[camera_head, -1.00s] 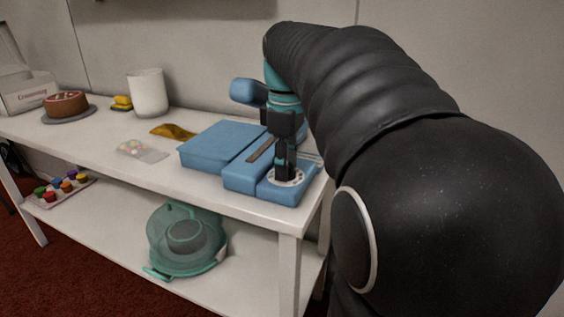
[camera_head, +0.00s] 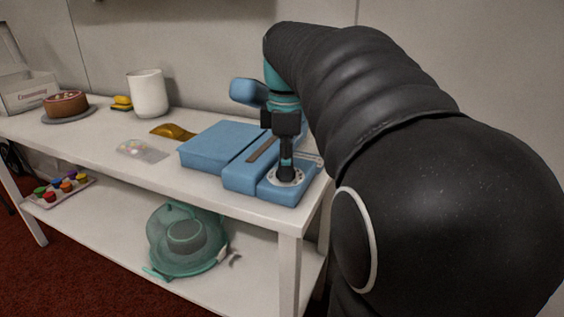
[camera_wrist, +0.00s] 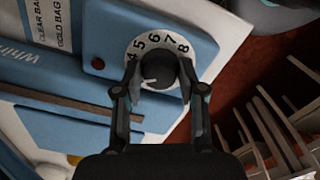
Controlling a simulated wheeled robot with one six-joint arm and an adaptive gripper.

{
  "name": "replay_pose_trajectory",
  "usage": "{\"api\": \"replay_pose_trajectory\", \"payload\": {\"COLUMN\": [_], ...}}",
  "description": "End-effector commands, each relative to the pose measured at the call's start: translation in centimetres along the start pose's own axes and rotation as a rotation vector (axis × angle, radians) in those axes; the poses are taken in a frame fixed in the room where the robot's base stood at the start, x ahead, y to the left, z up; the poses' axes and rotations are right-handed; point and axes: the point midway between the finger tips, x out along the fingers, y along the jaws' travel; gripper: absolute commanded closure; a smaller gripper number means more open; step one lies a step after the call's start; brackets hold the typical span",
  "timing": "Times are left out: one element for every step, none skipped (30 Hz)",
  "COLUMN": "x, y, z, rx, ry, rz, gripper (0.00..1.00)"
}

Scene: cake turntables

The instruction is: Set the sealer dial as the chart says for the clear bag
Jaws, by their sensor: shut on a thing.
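The blue sealer (camera_head: 215,150) stands at the right end of the table top. Its dial (camera_head: 289,179) has a white number ring and a black knob (camera_wrist: 158,72). My gripper (camera_wrist: 160,83) is shut on the knob from above; it also shows in the head view (camera_head: 287,172). Numbers 4 to 8 are readable on the ring (camera_wrist: 155,41); lower ones are hidden by a finger. The knob's white mark points left, below the 4. The chart (camera_wrist: 45,22) shows "CLEAR BAG" and "GOLD BAG", its settings out of frame. The clear bag (camera_head: 142,151) lies left of the sealer.
A gold bag (camera_head: 173,131) lies behind the clear bag. A white canister (camera_head: 148,94), a yellow item (camera_head: 122,103) and a brown cake (camera_head: 66,103) stand farther left. The lower shelf holds a teal see-through container (camera_head: 185,240) and coloured pots (camera_head: 62,186). The table's right edge is close to the sealer.

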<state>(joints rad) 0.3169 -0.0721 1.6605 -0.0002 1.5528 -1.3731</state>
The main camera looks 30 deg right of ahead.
Motion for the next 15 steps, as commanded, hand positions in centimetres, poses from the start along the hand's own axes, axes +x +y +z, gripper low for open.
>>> {"api": "replay_pose_trajectory", "payload": {"x": [0.13, 0.13, 0.13, 0.13, 0.13, 0.13, 0.12, 0.11, 0.10, 0.09, 0.08, 0.07, 0.06, 0.04, -0.03], "y": [-0.04, -0.04, -0.04, -0.04, -0.04, -0.04, -0.03, -0.03, -0.03, -0.03, -0.02, -0.02, -0.02, -0.02, -0.01], "z": [-0.04, -0.04, -0.04, -0.04, -0.04, -0.04, -0.04, -0.03, -0.03, -0.03, -0.02, -0.02, -0.02, -0.02, -0.02], "rx": [0.000, 0.000, 0.000, 0.000, 0.000, 0.000, 0.000, 0.000, 0.000, 0.000, 0.000, 0.001, 0.001, 0.001, 0.001], "ry": [0.000, 0.000, 0.000, 0.000, 0.000, 0.000, 0.000, 0.000, 0.000, 0.000, 0.000, 0.000, 0.000, 0.000, 0.000], "rz": [-0.004, -0.004, -0.004, -0.004, -0.004, -0.003, -0.003, -0.003, -0.003, -0.002, -0.002, -0.002, -0.002, -0.001, -0.001], "gripper": [0.95, 0.95, 0.95, 0.95, 0.52, 0.48, 0.48, 0.48, 0.48, 0.48, 0.48, 0.48, 0.48, 0.48, 0.48]}}
